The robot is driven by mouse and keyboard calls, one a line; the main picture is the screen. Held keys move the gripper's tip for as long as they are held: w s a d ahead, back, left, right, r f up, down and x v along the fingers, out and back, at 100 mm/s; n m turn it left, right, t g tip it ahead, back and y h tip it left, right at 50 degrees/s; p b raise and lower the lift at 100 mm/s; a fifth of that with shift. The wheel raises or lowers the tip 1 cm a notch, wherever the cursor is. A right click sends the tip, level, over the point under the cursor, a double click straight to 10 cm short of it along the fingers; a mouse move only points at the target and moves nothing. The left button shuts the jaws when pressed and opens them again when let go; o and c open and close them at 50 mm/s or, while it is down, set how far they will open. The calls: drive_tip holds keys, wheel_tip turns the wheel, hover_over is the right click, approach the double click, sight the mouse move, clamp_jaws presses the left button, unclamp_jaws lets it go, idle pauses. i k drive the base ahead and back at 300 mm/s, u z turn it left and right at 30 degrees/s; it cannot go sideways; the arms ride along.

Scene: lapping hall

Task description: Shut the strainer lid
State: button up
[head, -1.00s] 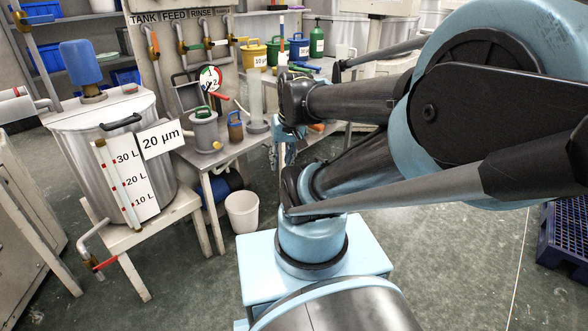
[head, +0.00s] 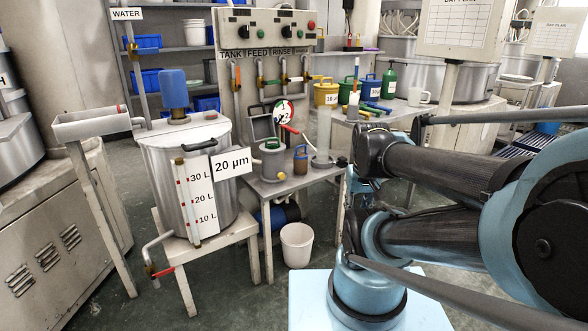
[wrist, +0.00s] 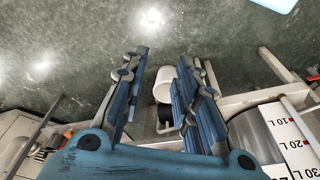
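The strainer (head: 272,163) is a small grey round pot with a green handle-like part at its top and a yellowish fitting low on its front. It stands on the grey bench beside the big tank. A dark grey lid (head: 262,124) stands raised behind the pot, tilted back, so it looks open. Its hinge is too small to make out. My gripper (wrist: 162,58) shows in the wrist view with its two blue-grey fingers apart and nothing between them. In the head view it is mostly hidden behind my arm, right of the bench. I cannot make out the strainer in the wrist view.
The big steel tank (head: 160,180) marked 20 µm stands left of the bench (head: 300,182). A blue-capped bottle (head: 301,160) and a clear cylinder (head: 323,135) stand right of the strainer. A white bucket (head: 297,245) is on the floor below.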

sight(260, 127)
drive_tip(key=z, duration=0.05)
drive_tip(key=k, duration=1)
drive_tip(key=u, duration=0.55)
drive_tip(key=i, duration=1.5)
drive_tip(key=z, duration=0.5)
